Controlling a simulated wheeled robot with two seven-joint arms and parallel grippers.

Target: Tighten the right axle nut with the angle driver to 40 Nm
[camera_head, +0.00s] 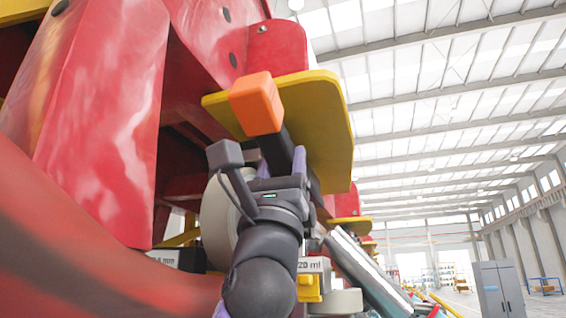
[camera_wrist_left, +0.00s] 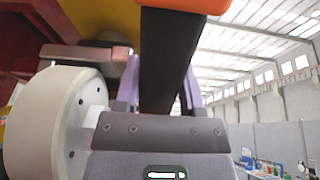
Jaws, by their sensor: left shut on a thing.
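My left gripper (camera_head: 281,160) is shut on the black body of the angle driver (camera_head: 257,103), which has an orange block at its upper end. In the left wrist view the black driver body (camera_wrist_left: 168,65) stands between the two purple fingers (camera_wrist_left: 160,85). A pale wheel (camera_head: 216,222) of the red train is behind and left of the gripper. It also shows large in the left wrist view (camera_wrist_left: 35,130), with dark bolt holes in its face. I cannot make out the right axle nut or the driver's working end. My right gripper is not in view.
The red coaster car (camera_head: 105,130) fills the left side. A yellow plate (camera_head: 320,130) overhangs close behind the driver. A small label (camera_head: 312,265) and a yellow part (camera_head: 309,289) sit low beside my arm.

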